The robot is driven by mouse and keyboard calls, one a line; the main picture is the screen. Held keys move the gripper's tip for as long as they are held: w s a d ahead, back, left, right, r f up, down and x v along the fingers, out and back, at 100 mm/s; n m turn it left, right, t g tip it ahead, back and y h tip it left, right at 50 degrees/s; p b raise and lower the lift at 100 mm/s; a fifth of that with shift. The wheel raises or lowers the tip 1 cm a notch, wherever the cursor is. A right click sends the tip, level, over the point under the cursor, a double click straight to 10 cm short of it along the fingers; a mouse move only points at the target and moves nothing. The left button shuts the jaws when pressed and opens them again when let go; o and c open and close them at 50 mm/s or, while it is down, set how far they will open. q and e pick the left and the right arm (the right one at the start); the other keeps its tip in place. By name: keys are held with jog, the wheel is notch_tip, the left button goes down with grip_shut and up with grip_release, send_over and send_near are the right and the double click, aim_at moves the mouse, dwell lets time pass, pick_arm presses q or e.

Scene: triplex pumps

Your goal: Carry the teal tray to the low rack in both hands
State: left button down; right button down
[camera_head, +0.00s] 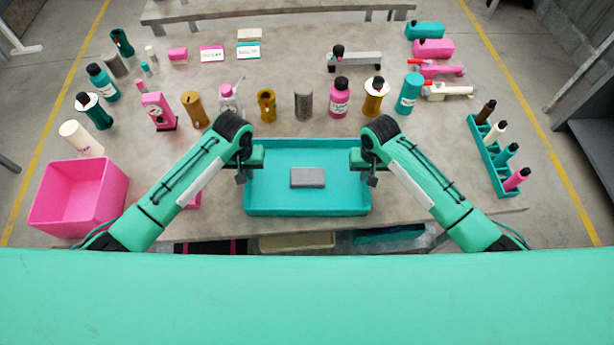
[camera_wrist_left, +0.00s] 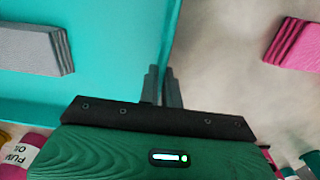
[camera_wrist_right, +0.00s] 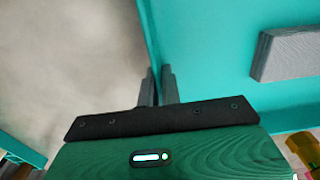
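The teal tray (camera_head: 270,202) is in front of me near the table's front edge, looking level, with a grey ribbed block (camera_head: 307,177) lying in it. My left gripper (camera_head: 243,176) is shut on the tray's left wall; in the left wrist view its fingers (camera_wrist_left: 162,88) straddle the rim. My right gripper (camera_head: 372,178) is shut on the right wall; its fingers (camera_wrist_right: 158,88) straddle the rim in the right wrist view. I cannot tell whether the tray touches the table. A grey structure (camera_head: 590,110) at the right edge may be the low rack; I cannot tell.
A pink bin (camera_head: 78,197) stands at the table's left, a teal bottle rack (camera_head: 490,160) at the right. Several bottles and cans, including a pink bottle (camera_head: 339,98), stand behind the tray. A pink block (camera_wrist_left: 296,44) lies left of the tray. Floor shows beyond the table's right side.

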pick_arm(q)
jog(key=shift+r, duration=0.15)
pick_arm(e)
jog(key=shift+r, duration=0.15)
